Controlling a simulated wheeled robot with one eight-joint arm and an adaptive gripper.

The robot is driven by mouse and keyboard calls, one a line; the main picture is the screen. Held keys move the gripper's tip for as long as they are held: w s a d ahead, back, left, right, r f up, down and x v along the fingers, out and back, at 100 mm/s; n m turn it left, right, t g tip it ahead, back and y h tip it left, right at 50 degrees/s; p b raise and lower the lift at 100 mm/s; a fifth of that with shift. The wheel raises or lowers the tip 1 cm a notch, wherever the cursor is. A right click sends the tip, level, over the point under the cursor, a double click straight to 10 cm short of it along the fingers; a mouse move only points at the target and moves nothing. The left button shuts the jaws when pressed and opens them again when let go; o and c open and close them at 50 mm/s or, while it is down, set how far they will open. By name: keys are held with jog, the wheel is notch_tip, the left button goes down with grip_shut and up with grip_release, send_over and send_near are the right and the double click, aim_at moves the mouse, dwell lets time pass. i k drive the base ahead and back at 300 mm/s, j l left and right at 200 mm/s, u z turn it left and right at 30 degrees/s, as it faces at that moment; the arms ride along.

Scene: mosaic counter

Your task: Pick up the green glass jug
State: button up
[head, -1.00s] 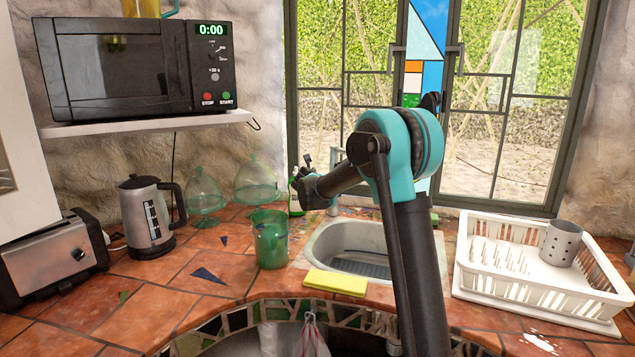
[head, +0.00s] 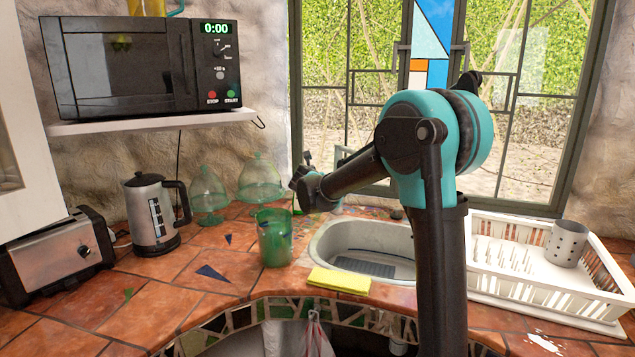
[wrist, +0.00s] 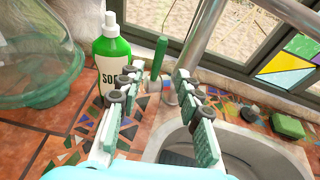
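The green glass jug (head: 274,240) stands upright on the tiled counter, left of the sink, in the head view. It is see-through and looks empty. I cannot make it out in the wrist view. My gripper (head: 303,190) is above and behind the jug, slightly to its right, and apart from it; its fingers are hard to see there. In the wrist view my gripper (wrist: 155,80) is open, with nothing between its two fingers. A green soap bottle (wrist: 112,55) stands beyond the left finger.
A yellow sponge (head: 339,281) lies right of the jug, before the sink (head: 372,234). Glass domes (head: 261,178) and a kettle (head: 152,215) stand behind and left. A dish rack (head: 545,285) is right. The faucet (wrist: 205,40) rises near the right finger.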

aim_at(274, 225)
jog(key=k+j, duration=0.1)
jog(key=k, duration=0.4)
jog(key=k+j, duration=0.15)
jog(key=k, duration=0.35)
